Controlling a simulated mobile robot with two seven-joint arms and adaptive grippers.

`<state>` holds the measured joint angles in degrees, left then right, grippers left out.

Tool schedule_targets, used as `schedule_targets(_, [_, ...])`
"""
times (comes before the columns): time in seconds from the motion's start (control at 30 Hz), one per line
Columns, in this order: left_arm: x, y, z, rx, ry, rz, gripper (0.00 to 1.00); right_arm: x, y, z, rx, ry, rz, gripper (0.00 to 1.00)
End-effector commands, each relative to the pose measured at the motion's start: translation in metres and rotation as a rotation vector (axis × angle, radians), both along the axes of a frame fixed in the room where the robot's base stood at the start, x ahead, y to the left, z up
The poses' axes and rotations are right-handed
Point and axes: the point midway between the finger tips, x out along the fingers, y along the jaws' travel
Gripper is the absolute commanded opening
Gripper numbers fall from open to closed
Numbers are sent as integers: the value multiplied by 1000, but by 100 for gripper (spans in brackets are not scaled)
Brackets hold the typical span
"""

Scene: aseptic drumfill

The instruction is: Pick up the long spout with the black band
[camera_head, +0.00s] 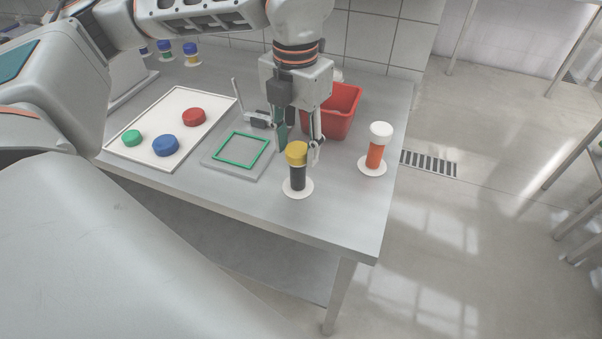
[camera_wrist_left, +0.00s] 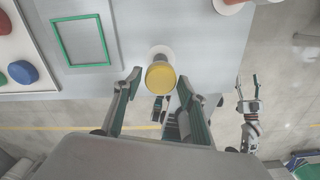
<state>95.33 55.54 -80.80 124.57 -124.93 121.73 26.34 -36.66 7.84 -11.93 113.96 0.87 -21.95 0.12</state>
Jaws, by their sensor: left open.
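The long spout with the black band (camera_head: 298,178) stands upright on a round white base near the table's front edge, with a yellow cap on top. In the left wrist view its yellow cap (camera_wrist_left: 161,75) shows from above. My left gripper (camera_head: 298,152) is open, pointing down at the cap from behind and above. In the left wrist view its two fingers lie on either side of the cap, with visible gaps. My right gripper (camera_wrist_left: 248,88) shows small in the left wrist view, beyond the table edge over the floor, with its fingers apart and nothing between them.
An orange spout with a white cap (camera_head: 376,148) stands to the right. A red bin (camera_head: 340,112) is behind the gripper. A grey plate with a green frame (camera_head: 240,150) and a white tray (camera_head: 180,98) with red, blue and green caps lie to the left.

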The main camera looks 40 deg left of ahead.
Motion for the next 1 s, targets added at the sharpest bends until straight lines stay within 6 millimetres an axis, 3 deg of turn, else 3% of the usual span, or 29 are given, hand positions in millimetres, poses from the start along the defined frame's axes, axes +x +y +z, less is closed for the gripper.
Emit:
schedule_targets(0.37, [-1, 0, -33, -1, 3, -2, 41, 3, -1, 4, -3, -13, 2, 52])
schedule_targets(0.6, [-1, 0, -68, -1, 4, -2, 41, 4, -6, -2, -13, -10, 0, 52])
schedule_targets(0.87, [0, 0, -73, -1, 0, -2, 41, 9, -6, 0, -14, -18, -1, 52])
schedule_targets(0.9, [0, 0, -73, -1, 0, -2, 38, 9, -6, 0, -15, -19, -1, 52])
schedule_targets(1.0, [0, 0, -73, -1, 0, -2, 12, 9, -6, 1, -14, -19, -1, 52])
